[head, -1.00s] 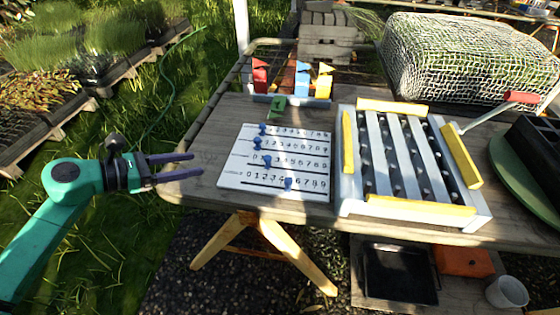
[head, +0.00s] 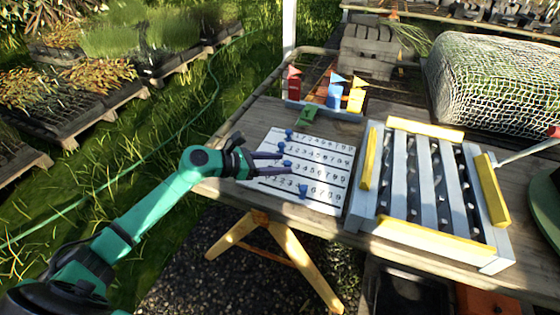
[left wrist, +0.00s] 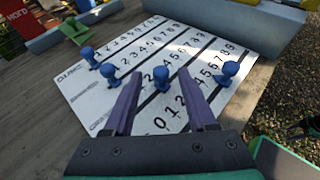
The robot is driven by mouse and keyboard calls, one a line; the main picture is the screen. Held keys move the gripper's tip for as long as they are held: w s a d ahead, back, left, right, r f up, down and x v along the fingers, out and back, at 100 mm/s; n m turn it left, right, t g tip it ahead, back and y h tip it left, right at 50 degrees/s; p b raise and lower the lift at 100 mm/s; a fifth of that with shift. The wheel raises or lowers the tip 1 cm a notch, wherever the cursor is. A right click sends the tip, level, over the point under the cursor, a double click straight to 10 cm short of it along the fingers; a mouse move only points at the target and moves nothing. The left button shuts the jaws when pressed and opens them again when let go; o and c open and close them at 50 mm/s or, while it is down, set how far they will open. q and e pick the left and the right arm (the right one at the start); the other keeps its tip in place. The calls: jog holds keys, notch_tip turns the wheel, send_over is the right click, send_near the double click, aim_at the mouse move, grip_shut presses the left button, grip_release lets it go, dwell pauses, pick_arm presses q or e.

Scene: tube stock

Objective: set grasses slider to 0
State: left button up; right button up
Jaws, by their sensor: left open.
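The white slider board (head: 262,190) lies on the wooden table, with several numbered rows and a blue knob in each. The top knob (head: 289,134) and second knob (head: 282,147) sit near the left, low-number end. The third-row knob (head: 287,163) is just left of the 3. The bottom-row knob (head: 303,190) is near mid-row. My left gripper (head: 286,160) is open over the board's left side. In the left wrist view its fingertips (left wrist: 159,76) straddle the third-row knob (left wrist: 161,78); contact cannot be told. The row labels are partly hidden and too small to read.
A white slatted rack (head: 409,170) with yellow bars stands right of the board. A netted bale (head: 490,90) is at the back right.

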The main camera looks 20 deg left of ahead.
pick_arm(q)
jog(key=shift+w+d+f, duration=0.1)
jog(key=shift+w+d, duration=0.15)
jog(key=shift+d, duration=0.15)
grip_shut()
dwell(0.9)
jog(key=a+b, duration=0.2)
jog(key=a, duration=0.1)
jog(key=a+b, duration=0.1)
jog(key=shift+w+a+f+b, duration=0.15)
jog(key=shift+f+b, duration=0.2)
jog(key=shift+b, duration=0.05)
jog(key=shift+a+r, duration=0.15)
jog(key=shift+a, duration=0.15)
jog(key=shift+r, duration=0.2)
